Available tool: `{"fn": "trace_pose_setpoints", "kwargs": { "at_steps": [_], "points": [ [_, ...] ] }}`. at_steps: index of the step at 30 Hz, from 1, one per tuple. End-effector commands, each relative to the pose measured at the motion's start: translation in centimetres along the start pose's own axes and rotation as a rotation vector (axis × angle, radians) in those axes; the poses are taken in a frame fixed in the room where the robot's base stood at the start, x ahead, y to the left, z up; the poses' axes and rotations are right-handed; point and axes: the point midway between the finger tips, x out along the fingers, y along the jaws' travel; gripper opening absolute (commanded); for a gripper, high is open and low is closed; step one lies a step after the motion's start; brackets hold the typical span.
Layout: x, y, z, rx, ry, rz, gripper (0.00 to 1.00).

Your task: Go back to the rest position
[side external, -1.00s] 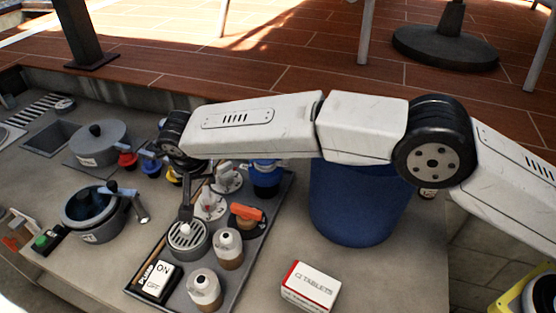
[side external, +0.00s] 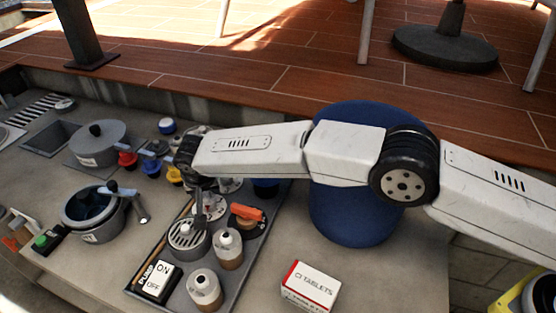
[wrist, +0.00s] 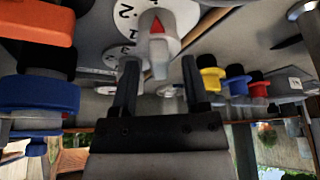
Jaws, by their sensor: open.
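My gripper (side external: 203,213) points down over the grey tray (side external: 238,277), close to a white dial (side external: 216,207). In the wrist view my gripper (wrist: 160,80) is open, its two dark fingers apart. A pale knob with a red triangle (wrist: 158,38) shows between the fingertips, on a white numbered dial (wrist: 105,22). I cannot tell whether the fingers reach around the knob or stop short of it. Nothing is clearly held. My wrist hides part of the dials behind it in the side view.
The tray also bears a round grey strainer (side external: 188,238), an orange-handled valve (side external: 246,215), two bottles (side external: 204,290) and an ON/OFF switch (side external: 158,280). A blue barrel (side external: 350,222) stands behind my arm. Pots (side external: 98,145) stand left. A tablets box (side external: 310,288) lies in front.

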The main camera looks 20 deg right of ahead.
Motion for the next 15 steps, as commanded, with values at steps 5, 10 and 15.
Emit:
{"fn": "trace_pose_setpoints", "kwargs": {
  "at_steps": [5,10,15],
  "points": [
    [-0.05,0.08,-0.03,-0.083,0.0,-0.035,0.59],
    [-0.07,0.12,-0.06,-0.163,-0.001,-0.068,0.59],
    [-0.02,0.18,-0.06,-0.239,0.0,-0.099,0.59]
  ]
}}
